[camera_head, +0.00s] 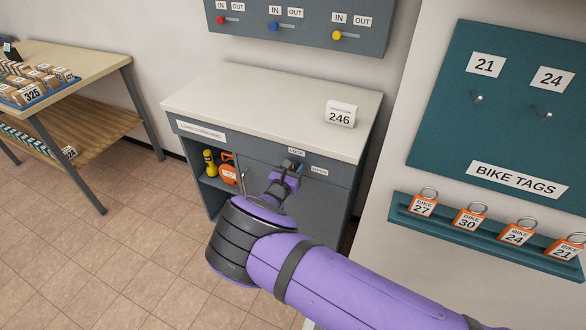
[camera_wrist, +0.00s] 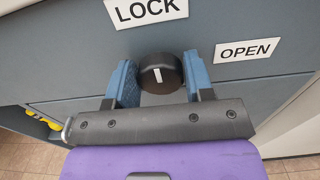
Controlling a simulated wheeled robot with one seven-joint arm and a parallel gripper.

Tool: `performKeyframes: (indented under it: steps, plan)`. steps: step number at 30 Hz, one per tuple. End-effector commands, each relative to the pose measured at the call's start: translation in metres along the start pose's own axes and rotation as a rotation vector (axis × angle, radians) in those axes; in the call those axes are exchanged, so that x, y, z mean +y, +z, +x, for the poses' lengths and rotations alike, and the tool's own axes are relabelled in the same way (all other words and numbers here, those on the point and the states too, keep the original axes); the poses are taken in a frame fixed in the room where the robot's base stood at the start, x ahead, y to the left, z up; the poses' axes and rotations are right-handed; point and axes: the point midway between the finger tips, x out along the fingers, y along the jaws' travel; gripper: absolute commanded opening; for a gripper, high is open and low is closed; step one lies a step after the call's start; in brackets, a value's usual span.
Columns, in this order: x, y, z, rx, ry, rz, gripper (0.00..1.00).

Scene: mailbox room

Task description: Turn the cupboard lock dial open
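The cupboard (camera_head: 320,212) is a grey cabinet with a pale top. Its lock dial (camera_wrist: 160,74) is a round black knob with a white mark, seen in the wrist view. The mark stands nearly upright, towards the LOCK label (camera_wrist: 146,11); the OPEN label (camera_wrist: 248,50) is to the upper right of the dial. My gripper (camera_wrist: 160,78) has its two blue fingers on either side of the dial, with a visible gap at least on the left. It looks open around the dial. In the head view my wrist and gripper (camera_head: 289,166) hide the dial.
The cupboard's left bay is open, with a yellow torch (camera_head: 209,163) and an orange item (camera_head: 228,170) inside. A white 246 card (camera_head: 340,114) stands on top. A teal key rack (camera_head: 480,238) with several orange bike tags is at the right. Floor at lower left is clear.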

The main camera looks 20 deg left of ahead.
Motion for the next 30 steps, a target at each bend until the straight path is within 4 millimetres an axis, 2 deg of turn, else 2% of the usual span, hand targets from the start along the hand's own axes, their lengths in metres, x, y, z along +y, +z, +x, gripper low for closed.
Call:
performKeyframes:
  steps: [1, 3, 11, 17, 30]
  plan:
    - [0.0001, 0.0000, -0.0001, 0.000, 0.000, 0.000, 0.36]
    - [0.0001, 0.0000, -0.0002, 0.000, 0.000, 0.000, 0.23]
    - [0.0000, -0.0001, -0.0004, 0.000, 0.000, 0.018, 0.23]
    - [-0.0004, -0.0001, -0.0004, 0.000, 0.000, 0.100, 0.23]
    - [-0.0019, -0.0008, -0.0007, 0.001, 0.000, 0.479, 0.23]
